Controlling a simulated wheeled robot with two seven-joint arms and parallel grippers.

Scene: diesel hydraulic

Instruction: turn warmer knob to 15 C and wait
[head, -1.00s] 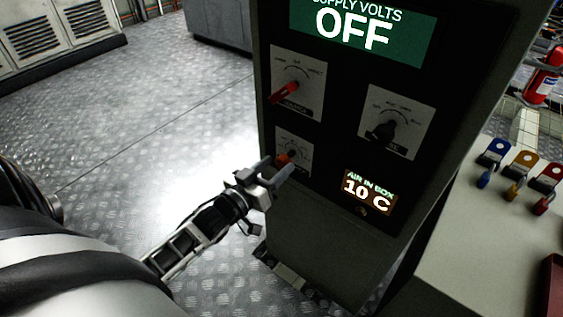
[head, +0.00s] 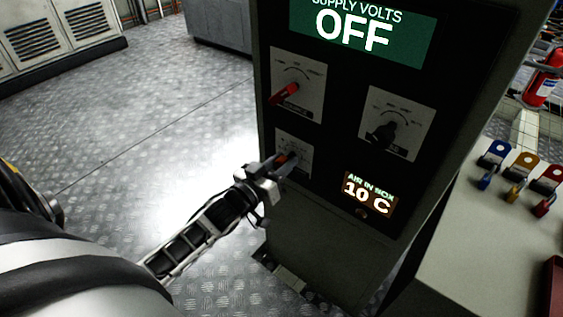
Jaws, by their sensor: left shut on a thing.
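The dark control cabinet (head: 330,225) stands in the middle of the head view. On its lower left plate is a small knob with a red part (head: 282,158), mostly hidden by my gripper. My left gripper (head: 284,163) is shut on this knob. The plate's scale is too small to read, and the pointer's setting cannot be told. The display (head: 369,193) at the lower right reads "AIR IN BOX 10 C". My right gripper does not show.
Above are a red-handled knob (head: 285,94) and a black knob (head: 384,135). The top display (head: 362,32) reads "SUPPLY VOLTS OFF". A bench (head: 470,245) at right holds blue, yellow and red padlocks. A fire extinguisher (head: 543,78) is behind. The floor at left is clear.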

